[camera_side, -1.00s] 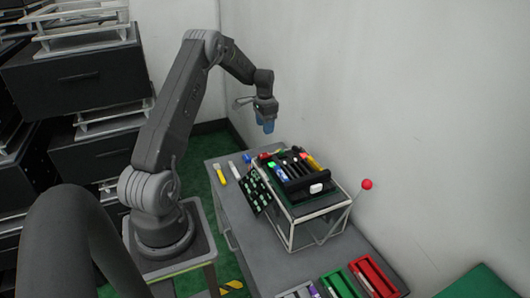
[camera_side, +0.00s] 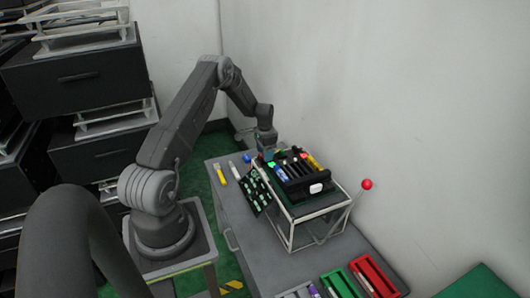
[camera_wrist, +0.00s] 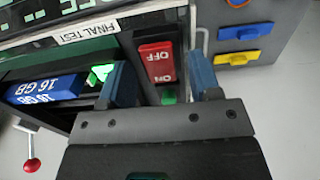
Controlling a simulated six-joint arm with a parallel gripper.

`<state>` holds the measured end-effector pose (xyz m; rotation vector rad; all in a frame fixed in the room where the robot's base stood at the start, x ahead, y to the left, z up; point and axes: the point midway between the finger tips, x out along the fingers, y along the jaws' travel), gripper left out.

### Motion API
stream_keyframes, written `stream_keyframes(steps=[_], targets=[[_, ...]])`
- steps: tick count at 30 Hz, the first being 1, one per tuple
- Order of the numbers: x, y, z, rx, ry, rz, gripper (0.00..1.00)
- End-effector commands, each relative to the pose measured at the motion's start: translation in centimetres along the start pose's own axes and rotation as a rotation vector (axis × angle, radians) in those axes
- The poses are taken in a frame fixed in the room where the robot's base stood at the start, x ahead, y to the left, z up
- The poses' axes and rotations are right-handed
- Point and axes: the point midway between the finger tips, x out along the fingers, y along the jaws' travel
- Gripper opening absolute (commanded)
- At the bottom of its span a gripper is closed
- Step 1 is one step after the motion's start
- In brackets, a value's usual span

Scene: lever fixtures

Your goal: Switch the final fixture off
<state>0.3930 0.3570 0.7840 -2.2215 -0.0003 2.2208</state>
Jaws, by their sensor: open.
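The fixture (camera_side: 318,187) is a black box on a white frame on the bench. In the wrist view its label (camera_wrist: 87,33) reads FINAL TEST. Beside the label is a red rocker switch (camera_wrist: 157,62) marked OFF and ON, with a green part (camera_wrist: 168,96) at its ON end. My gripper (camera_wrist: 159,62) is open, its two blue fingers on either side of the switch, apart from each other. I cannot tell whether they touch it. In the side view my gripper (camera_side: 267,153) is low over the fixture's far end, and hides the switch there.
A blue 16 GB module (camera_wrist: 45,89) and a green-lit part (camera_wrist: 101,74) lie left of the switch. A lever with a red ball (camera_side: 367,184) stands at the frame's right. Red (camera_side: 373,277) and green (camera_side: 345,284) trays are in front. Blue and yellow handled pieces (camera_wrist: 243,32) lie to the right.

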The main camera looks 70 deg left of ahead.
Motion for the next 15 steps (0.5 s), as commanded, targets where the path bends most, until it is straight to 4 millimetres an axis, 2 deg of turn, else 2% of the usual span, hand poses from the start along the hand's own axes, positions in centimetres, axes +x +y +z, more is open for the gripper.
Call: stream_keyframes(steps=[2,15], targets=[[-0.02,0.0,0.0,0.0,0.0,0.0,0.56],[-0.04,0.0,0.01,0.0,0.0,0.0,0.14]])
